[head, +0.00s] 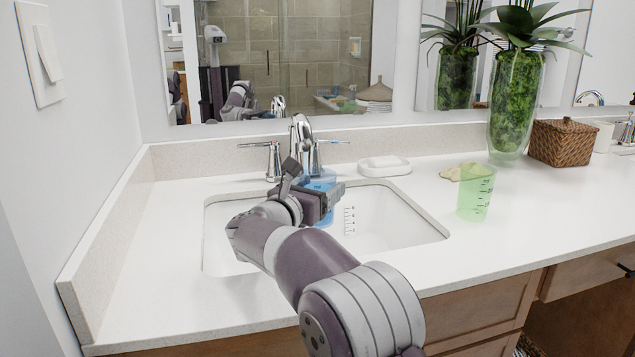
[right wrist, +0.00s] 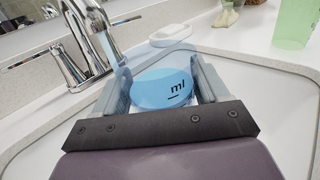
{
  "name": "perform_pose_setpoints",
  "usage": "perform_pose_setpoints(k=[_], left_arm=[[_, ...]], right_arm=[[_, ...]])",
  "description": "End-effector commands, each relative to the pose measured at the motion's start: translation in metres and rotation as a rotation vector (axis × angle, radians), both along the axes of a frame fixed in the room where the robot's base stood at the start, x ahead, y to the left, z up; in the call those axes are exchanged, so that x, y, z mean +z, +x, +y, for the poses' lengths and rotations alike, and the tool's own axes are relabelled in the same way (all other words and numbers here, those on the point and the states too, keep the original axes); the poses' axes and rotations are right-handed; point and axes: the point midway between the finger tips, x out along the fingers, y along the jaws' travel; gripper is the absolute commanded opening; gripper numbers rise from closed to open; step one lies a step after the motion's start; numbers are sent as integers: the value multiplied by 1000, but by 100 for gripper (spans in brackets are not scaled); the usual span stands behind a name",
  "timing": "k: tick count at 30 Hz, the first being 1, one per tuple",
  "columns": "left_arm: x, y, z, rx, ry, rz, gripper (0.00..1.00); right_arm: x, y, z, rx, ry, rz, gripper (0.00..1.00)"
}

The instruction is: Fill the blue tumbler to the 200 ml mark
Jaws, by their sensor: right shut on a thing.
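The blue tumbler (head: 320,184) is see-through and held over the sink basin, in front of the chrome faucet (head: 300,135). My right gripper (head: 322,198) is shut on it and hides much of its body in the head view. Dark scale marks show against the white basin just right of the gripper. In the right wrist view the tumbler (right wrist: 163,88) sits between the two fingers, with "ml" lettering on its side. The faucet (right wrist: 95,30) stands to its left there. My left gripper is not in view.
The white sink (head: 385,225) is set in a pale counter. A white soap dish (head: 385,166) lies behind it. A green tumbler (head: 476,193) stands to the right, before a glass plant vase (head: 515,105) and a wicker box (head: 563,142). The right front counter is clear.

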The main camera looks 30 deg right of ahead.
Motion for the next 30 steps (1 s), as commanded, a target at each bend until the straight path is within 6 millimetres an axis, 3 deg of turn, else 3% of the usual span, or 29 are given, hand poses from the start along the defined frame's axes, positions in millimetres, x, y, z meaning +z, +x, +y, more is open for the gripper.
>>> perform_pose_setpoints(k=[19,30], left_arm=[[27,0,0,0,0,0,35],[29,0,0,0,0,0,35]], right_arm=[[76,-26,6,0,0,-2,43],[85,-31,7,0,1,-1,43]])
